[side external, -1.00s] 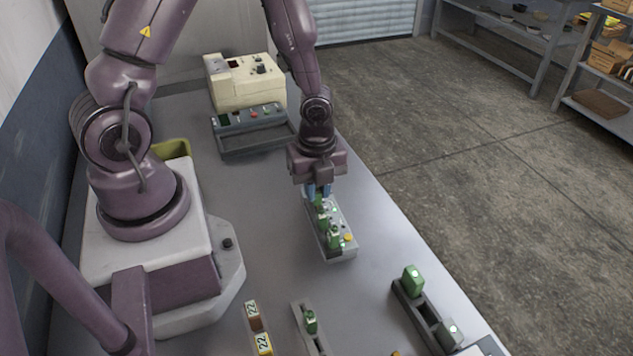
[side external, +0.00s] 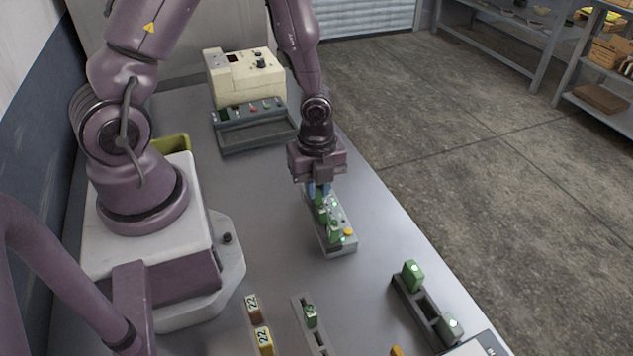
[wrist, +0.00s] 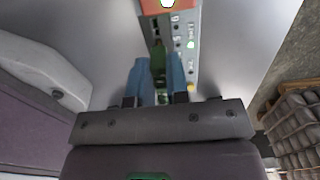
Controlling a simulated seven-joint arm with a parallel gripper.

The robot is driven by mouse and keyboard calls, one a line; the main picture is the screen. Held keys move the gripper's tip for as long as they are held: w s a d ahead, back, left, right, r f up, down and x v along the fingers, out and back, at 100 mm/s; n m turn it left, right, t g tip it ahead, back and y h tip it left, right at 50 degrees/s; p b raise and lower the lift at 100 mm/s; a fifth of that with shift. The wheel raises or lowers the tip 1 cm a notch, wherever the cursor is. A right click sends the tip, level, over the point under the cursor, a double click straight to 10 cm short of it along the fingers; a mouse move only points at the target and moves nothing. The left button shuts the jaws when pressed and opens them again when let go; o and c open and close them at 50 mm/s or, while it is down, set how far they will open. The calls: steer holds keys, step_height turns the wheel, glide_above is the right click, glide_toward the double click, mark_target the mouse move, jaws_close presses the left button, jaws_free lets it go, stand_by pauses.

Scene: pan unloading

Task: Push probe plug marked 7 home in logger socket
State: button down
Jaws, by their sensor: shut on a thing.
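The logger (side external: 347,242) is a grey block with green lights and a yellow button, on the table below my gripper (side external: 319,190). My gripper's blue fingers are shut on a green plug (wrist: 158,62) at the far end of the logger's row. I cannot read the plug's number or tell how deep it sits. The wrist view shows the logger's face (wrist: 190,22) beyond the fingers, with lights and small markings.
A rack with green plugs (side external: 413,275) stands at the front right. A dark tray (side external: 258,137) and cream instrument (side external: 245,77) are behind. The table's right edge is near the logger.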

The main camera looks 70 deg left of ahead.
steer(key=shift+f, duration=0.45)
steer(key=c, duration=1)
jaws_free()
step_height(320, 180, up, 13)
